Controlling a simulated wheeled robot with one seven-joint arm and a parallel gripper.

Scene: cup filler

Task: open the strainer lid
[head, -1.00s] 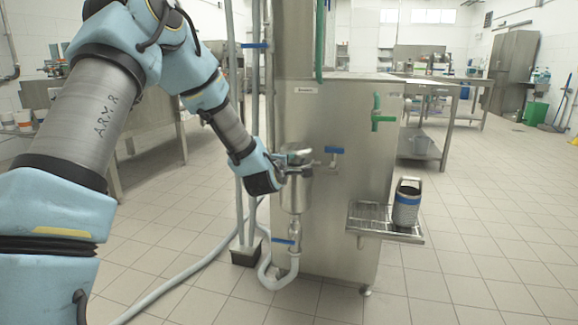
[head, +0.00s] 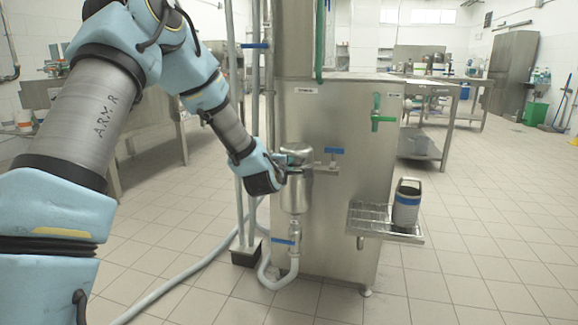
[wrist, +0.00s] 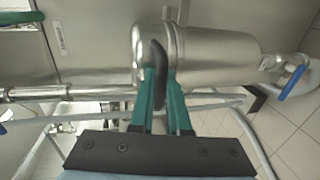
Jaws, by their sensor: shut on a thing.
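The strainer is an upright steel canister (head: 296,190) on the front of the steel machine, and it lies sideways in the wrist view (wrist: 215,55). Its rounded, shiny lid (wrist: 141,45) is at the left end of the canister in the wrist view and at its top in the head view (head: 297,151). My gripper (wrist: 160,75) is at the lid from the left side, its green fingers shut on a dark curved handle (wrist: 160,62) by the lid. I cannot tell how far the lid stands off the rim. My gripper also shows in the head view (head: 285,168).
A blue-handled valve (head: 333,151) is just right of the strainer, and another (head: 284,241) is below it. Vertical pipes (head: 239,150) stand close behind my wrist. A drip tray (head: 372,222) with a dark and blue container (head: 406,206) juts out at right.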

